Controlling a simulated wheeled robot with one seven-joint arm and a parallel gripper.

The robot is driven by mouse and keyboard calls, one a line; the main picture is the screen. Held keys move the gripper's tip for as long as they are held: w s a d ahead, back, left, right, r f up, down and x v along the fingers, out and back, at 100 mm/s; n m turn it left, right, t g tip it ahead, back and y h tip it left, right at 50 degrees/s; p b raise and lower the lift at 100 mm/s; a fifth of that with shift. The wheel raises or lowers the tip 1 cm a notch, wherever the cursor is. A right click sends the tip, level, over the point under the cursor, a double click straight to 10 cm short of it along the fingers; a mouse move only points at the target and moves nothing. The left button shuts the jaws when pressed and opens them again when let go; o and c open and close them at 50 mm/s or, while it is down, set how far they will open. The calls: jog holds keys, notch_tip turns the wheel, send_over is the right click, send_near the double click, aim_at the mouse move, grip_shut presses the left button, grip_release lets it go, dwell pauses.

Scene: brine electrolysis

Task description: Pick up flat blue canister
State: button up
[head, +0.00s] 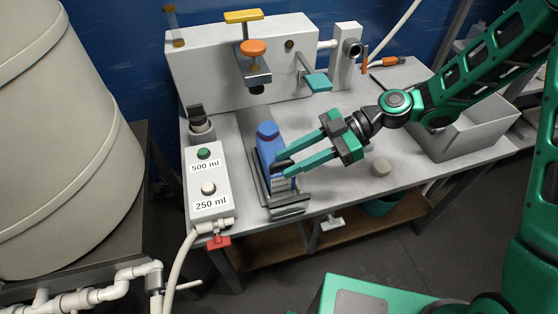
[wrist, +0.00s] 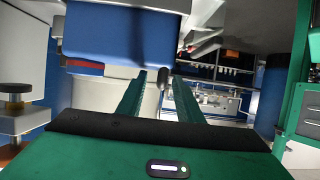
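The flat blue canister (head: 267,148) stands upright in a narrow grey holder (head: 288,200) on the bench, with a blue cap on top and a pale label low on its front. My gripper (head: 280,161) reaches in from the right, its two green fingers apart and overlapping the canister's right side. In the wrist view a large blue body (wrist: 120,35), seemingly the canister, fills the upper left above the fingers (wrist: 160,80). The gap between the fingers looks empty there. I cannot tell whether a finger touches the canister.
A button box (head: 210,185) labelled 500 ml and 250 ml stands close left of the canister. A grey machine (head: 205,75) with an orange knob stands behind. A grey bin (head: 470,135) sits at the right.

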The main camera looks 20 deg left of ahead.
grip_shut()
jog(key=shift+r, duration=0.1)
dwell(1.2)
